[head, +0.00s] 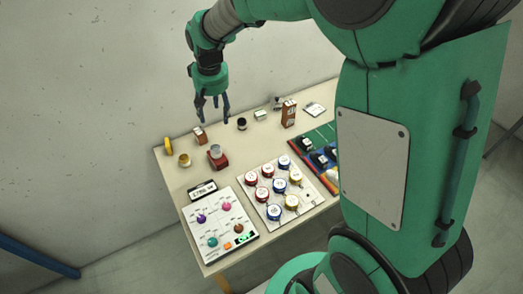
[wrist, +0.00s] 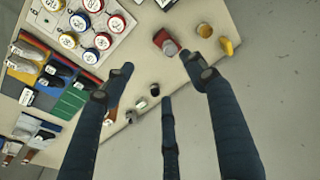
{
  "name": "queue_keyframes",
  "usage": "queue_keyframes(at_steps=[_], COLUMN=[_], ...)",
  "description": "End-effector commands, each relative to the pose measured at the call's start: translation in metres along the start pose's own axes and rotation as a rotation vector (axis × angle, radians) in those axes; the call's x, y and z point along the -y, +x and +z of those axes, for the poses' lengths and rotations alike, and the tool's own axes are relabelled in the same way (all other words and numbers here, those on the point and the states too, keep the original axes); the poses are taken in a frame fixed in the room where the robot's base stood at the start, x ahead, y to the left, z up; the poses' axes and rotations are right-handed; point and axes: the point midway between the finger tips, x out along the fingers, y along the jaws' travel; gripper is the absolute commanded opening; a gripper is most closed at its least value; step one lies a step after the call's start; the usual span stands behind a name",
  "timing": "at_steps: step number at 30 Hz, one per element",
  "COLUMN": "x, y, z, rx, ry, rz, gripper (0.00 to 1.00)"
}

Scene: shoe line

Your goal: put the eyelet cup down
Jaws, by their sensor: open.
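I cannot tell for sure which small vessel is the eyelet cup. A grey cup (head: 216,150) sits on a red block (head: 217,162) on the table. A brass-coloured cup (head: 184,160) stands to its left, and a dark cup (head: 241,124) stands farther back. In the wrist view the red block (wrist: 163,38), brass cup (wrist: 204,30) and dark cup (wrist: 155,90) show beyond the fingers. My gripper (head: 213,110) is open and empty, raised above the back of the table. Its spread fingers (wrist: 160,76) also show in the wrist view.
A wall stands behind.

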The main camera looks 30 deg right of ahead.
Motion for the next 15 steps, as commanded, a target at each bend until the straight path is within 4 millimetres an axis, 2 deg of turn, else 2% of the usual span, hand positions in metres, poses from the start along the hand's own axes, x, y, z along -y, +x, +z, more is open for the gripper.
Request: queue_keyframes(at_steps=[1,6,15], x=[0.0,0.001,0.003], y=[-0.016,-0.059,-0.118], z=[0.009,0.043,0.111], rx=[-0.018,-0.062,-0.139], ry=[0.0,0.001,0.002], rz=[0.0,0.0,-0.001], gripper=[0.56,0.56,0.56])
